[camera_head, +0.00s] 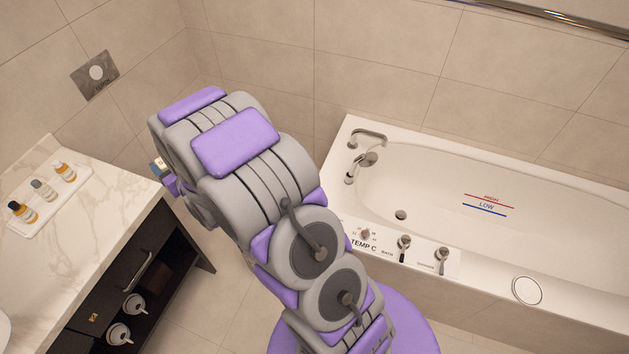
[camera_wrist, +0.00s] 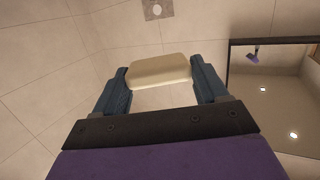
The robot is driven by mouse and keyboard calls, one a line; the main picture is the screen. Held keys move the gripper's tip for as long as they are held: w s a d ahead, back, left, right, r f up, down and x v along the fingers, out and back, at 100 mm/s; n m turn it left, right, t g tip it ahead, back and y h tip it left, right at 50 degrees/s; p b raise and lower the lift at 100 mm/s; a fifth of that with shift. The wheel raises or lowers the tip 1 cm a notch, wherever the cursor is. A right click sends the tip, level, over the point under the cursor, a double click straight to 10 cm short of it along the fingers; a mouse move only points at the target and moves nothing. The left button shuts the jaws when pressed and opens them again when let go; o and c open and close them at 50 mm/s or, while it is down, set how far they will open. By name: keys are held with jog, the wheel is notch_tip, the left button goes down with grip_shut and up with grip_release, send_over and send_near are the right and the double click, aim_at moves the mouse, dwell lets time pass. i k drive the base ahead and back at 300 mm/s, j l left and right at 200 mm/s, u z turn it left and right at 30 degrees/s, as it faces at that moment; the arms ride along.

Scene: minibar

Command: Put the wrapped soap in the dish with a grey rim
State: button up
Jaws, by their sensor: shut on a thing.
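The soap (camera_wrist: 159,70) is a cream block with rounded edges in the wrist view. My gripper (camera_wrist: 160,76) is shut on it, with one dark blue finger at each end. The soap is held up in the air, away from any surface. In the head view my gripper (camera_head: 160,169) is mostly hidden behind my arm, left of the arm and near the counter's right edge. A round, shallow white dish with a thin grey rim (camera_head: 527,290) lies on the bathtub's front ledge, at the lower right of the head view.
A marble counter (camera_head: 98,215) at left holds a white tray (camera_head: 46,207) with small bottles. Below it is a dark cabinet (camera_head: 150,277) with cups. The bathtub (camera_head: 440,168) has taps (camera_head: 404,243) on its front ledge. The wrist view shows a mirror (camera_wrist: 270,85).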

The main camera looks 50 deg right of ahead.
aim_at(528, 291)
jog(key=z, duration=0.4)
jog(key=k+z, duration=0.15)
jog(key=z, duration=0.25)
jog(key=l+z, duration=0.1)
jog(key=z, duration=0.3)
jog(key=k+z, duration=0.1)
jog(key=z, duration=0.3)
jog(key=k+l+z, duration=0.3)
jog(key=l, duration=0.15)
jog(key=l+z, duration=0.25)
jog(key=l, duration=0.2)
jog(key=k+l+z, duration=0.1)
jog(key=l+z, duration=0.2)
jog(key=l, duration=0.25)
jog(key=l+z, duration=0.3)
jog(key=l, duration=0.25)
jog(key=k+l, duration=0.1)
jog(key=l, duration=0.5)
